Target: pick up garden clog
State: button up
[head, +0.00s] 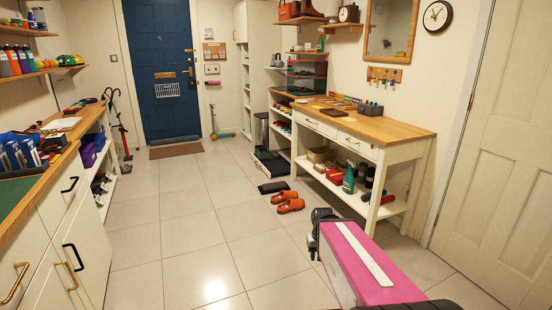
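A pair of orange, clog-like shoes lies on the tiled floor in the middle of the head view, in front of the wooden-topped table. The farther orange shoe (284,196) is just beyond the nearer orange shoe (291,206). I cannot tell for sure that either is the garden clog. My pink arm reaches in from the lower right. Its dark end, my gripper (320,222), appears just right of and nearer than the shoes, apart from them in the picture. The fingers are not clear, so I cannot tell whether they are open.
The table (399,130) has a low shelf with a green spray bottle (349,181) and boxes. A black tray (273,187) lies beyond the shoes. A counter (60,205) runs along the left. The middle floor is clear up to the blue door (160,110).

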aim_at(281, 198)
jog(key=i, duration=1.15)
jog(key=i+l+u, duration=0.1)
jog(key=i, duration=1.1)
jog(key=i+l, duration=0.1)
jog(key=i, duration=1.05)
